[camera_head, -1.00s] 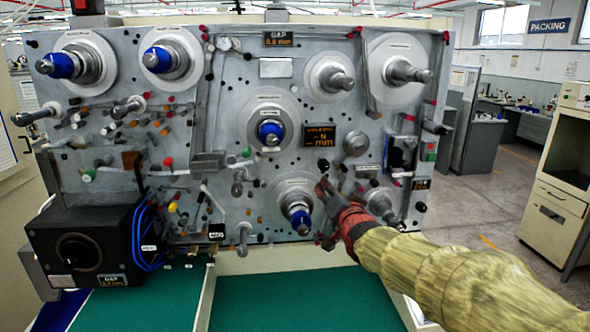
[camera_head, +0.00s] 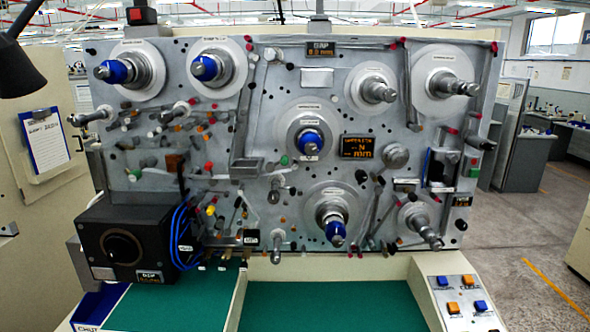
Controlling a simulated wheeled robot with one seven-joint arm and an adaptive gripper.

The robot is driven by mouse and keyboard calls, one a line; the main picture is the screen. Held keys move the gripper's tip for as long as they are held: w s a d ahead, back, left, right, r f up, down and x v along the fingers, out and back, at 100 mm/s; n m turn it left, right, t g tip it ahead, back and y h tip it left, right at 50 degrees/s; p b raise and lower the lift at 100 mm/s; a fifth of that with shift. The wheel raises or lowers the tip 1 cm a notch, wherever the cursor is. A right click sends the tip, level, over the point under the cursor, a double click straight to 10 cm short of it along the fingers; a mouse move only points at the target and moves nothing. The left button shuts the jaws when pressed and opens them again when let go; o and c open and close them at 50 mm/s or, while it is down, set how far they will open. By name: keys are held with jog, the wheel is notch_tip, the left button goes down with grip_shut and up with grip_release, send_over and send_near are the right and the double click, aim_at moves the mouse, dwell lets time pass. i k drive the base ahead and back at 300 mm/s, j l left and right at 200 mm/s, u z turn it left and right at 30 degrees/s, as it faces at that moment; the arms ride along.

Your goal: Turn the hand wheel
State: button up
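A grey upright panel fills the middle of the view and carries several spindles. No part is clearly labelled as the hand wheel. A round black knob (camera_head: 122,247) sits on the front of a black box (camera_head: 100,218) at the lower left. A plain round grey knob (camera_head: 395,155) sits right of the small display on the panel. The lower middle spindle (camera_head: 331,213) has a blue end pointing down, and a grey spindle (camera_head: 420,222) stands to its right. My gripper and arm are out of view, so nothing covers the panel.
A green work surface (camera_head: 320,305) lies below the panel. A sloped control box (camera_head: 455,285) with blue and orange buttons is at the lower right. A dark lamp (camera_head: 25,65) hangs at the upper left. Open floor (camera_head: 530,240) shows on the right.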

aim_at(119, 248)
jog(key=k+u, duration=0.1)
jog(key=u, duration=1.4)
